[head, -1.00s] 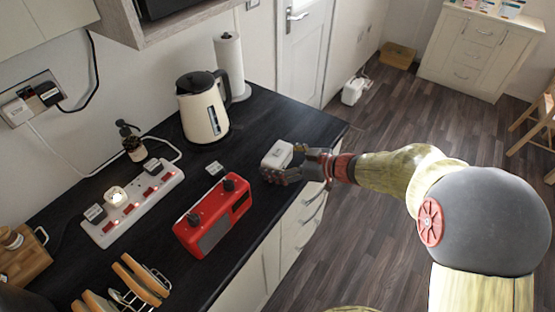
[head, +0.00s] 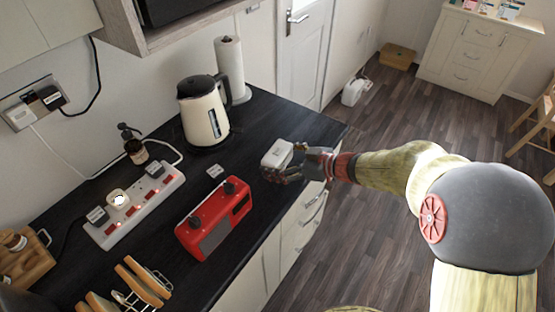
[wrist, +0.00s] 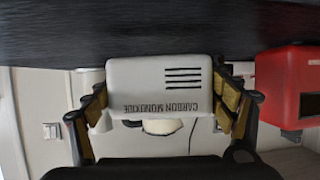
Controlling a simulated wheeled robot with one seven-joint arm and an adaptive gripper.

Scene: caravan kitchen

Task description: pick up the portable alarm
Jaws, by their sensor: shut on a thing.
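The portable alarm is a small white box (head: 277,154) with slots and the words "CARBON MONOXIDE" on its face, which read upside down in the wrist view (wrist: 160,85). My gripper (head: 284,172) is at the right-hand edge of the dark worktop, with its fingers shut on the alarm from both sides. The wrist view shows one finger pad against each side of the box. I cannot tell whether the alarm's underside touches the worktop.
A red radio (head: 213,218) stands left of my gripper, and a cream kettle (head: 204,112) stands behind it. A lit power strip (head: 135,211), a toast rack (head: 141,283) and a paper towel roll (head: 231,68) are also on the worktop (head: 277,113). Open floor lies to the right.

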